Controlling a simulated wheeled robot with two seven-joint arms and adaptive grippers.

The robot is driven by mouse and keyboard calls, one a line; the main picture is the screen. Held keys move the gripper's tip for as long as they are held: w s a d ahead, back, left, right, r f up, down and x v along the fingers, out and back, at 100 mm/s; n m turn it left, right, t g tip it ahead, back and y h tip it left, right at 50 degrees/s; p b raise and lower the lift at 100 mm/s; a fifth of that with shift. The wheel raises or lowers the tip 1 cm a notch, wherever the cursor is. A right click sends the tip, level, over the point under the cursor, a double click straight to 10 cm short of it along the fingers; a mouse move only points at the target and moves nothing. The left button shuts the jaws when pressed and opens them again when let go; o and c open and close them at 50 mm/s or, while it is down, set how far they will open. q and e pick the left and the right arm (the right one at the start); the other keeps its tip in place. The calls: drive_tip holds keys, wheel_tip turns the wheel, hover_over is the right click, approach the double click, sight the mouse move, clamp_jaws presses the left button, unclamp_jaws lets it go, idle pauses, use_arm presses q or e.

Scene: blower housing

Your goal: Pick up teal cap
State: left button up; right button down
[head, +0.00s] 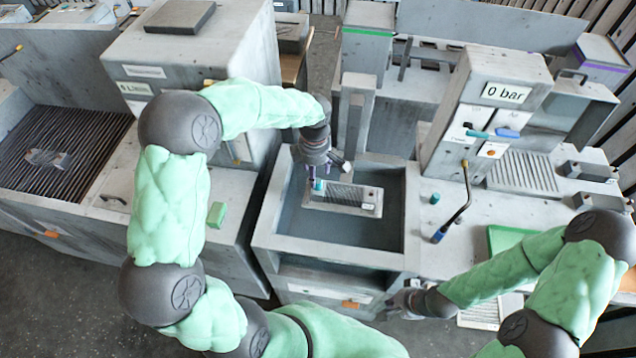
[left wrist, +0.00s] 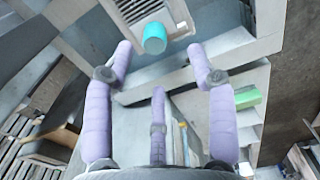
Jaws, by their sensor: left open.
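A teal cap (head: 319,184) sits at the left end of a grey grilled block (head: 352,196) in the sunken basin. My left gripper (head: 314,172) is above it, its fingers partly hiding it. In the left wrist view the teal cap (left wrist: 154,38) is a short cylinder beyond the open purple fingers (left wrist: 160,64), with a visible gap and nothing between them. A second small teal piece (head: 435,197) stands on the counter right of the basin. My right gripper (head: 400,303) is low at the basin's front right; its fingers are too small to read.
The basin's walls (head: 262,225) surround the block. A blue-tipped lever tool (head: 455,208) and a green tray (head: 505,238) are on the right counter. A green block (head: 216,215) lies on the left ledge.

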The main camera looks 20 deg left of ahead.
sight(317, 181)
use_arm(q)
drive_tip(key=shift+w+f, duration=0.15)
drive_tip(key=shift+f, duration=1.3)
drive_tip(key=shift+w+f, duration=0.1)
drive_tip(key=shift+f, duration=1.35)
drive_tip(key=shift+d, duration=0.1)
drive_tip(key=c, duration=1)
